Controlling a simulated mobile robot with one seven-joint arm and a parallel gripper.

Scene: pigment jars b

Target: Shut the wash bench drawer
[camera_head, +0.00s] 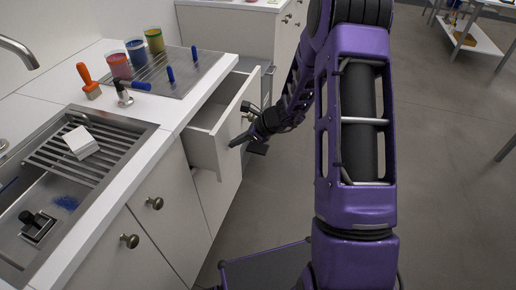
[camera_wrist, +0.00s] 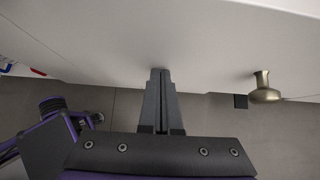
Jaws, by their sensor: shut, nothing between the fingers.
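The wash bench drawer (camera_head: 206,142) is pulled out from the bench, and its empty-looking inside shows in the head view. Its pale front panel (camera_wrist: 120,45) fills the upper part of the wrist view. A brass knob (camera_wrist: 265,92) stands out from this front, to the right of my fingers. My gripper (camera_head: 233,144) is on the outer side of the drawer front. In the wrist view my gripper (camera_wrist: 160,74) is shut and empty, fingertips at the panel; I cannot tell whether they touch it.
On the bench top are a metal drain board (camera_head: 185,77) with colored jars (camera_head: 137,50), an orange-handled brush (camera_head: 88,79) and a sink (camera_head: 100,150) with a slatted rack. Cupboard doors (camera_head: 165,225) are below. The floor (camera_head: 450,160) at right is open.

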